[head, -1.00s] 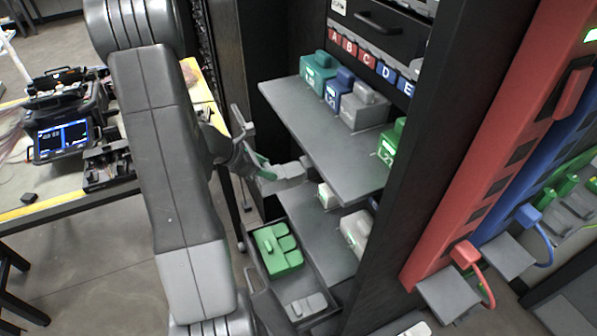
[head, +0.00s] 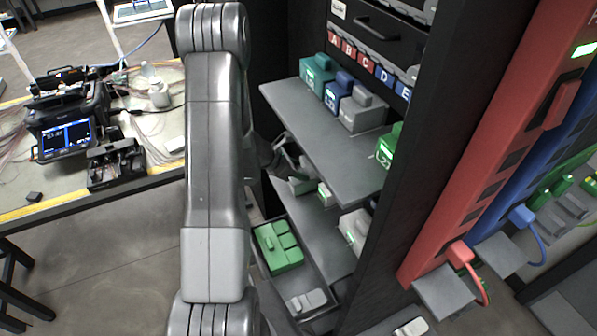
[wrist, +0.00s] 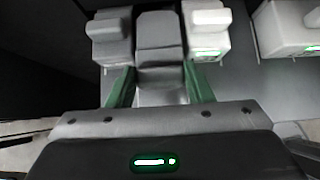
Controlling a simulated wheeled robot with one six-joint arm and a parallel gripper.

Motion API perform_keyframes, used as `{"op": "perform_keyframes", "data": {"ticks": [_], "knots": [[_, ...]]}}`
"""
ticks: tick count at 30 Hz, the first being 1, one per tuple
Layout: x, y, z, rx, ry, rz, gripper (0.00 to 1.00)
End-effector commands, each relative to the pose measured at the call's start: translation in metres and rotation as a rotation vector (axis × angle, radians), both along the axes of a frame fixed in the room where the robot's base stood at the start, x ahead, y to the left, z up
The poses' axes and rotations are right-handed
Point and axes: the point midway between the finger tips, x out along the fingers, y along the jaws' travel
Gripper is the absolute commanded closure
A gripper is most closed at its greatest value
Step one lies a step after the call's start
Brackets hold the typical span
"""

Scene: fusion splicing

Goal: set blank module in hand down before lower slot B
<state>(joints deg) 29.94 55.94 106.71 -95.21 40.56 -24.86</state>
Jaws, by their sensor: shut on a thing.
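In the wrist view, the grey blank module (wrist: 160,62) sits between the two green fingers of my gripper (wrist: 160,85), which is shut on it. The module has a pale module (wrist: 110,45) on its left and a pale module with a green light (wrist: 208,35) on its right. In the head view, my gripper (head: 284,160) is partly hidden behind my arm, over the lower shelf (head: 322,242). The grey module (head: 301,186) shows there at the shelf's far left part. I cannot tell whether it touches the shelf, and no slot B label is readable.
The upper shelf (head: 340,150) overhangs the lower one and carries several modules. Another pale module with a green light (head: 355,228) stands further right on the lower shelf. A drawer below holds a green module (head: 279,248). A red upright (head: 480,160) stands at the right.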

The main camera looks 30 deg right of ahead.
Motion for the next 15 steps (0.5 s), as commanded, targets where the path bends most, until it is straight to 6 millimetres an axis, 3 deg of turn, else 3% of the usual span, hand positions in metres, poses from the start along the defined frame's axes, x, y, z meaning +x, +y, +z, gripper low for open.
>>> {"op": "perform_keyframes", "data": {"ticks": [2, 15], "knots": [[-0.001, 0.0, -0.01, 0.001, 0.003, 0.0, 0.91], [-0.001, -0.004, -0.017, 0.0, -0.001, -0.001, 0.91]]}}
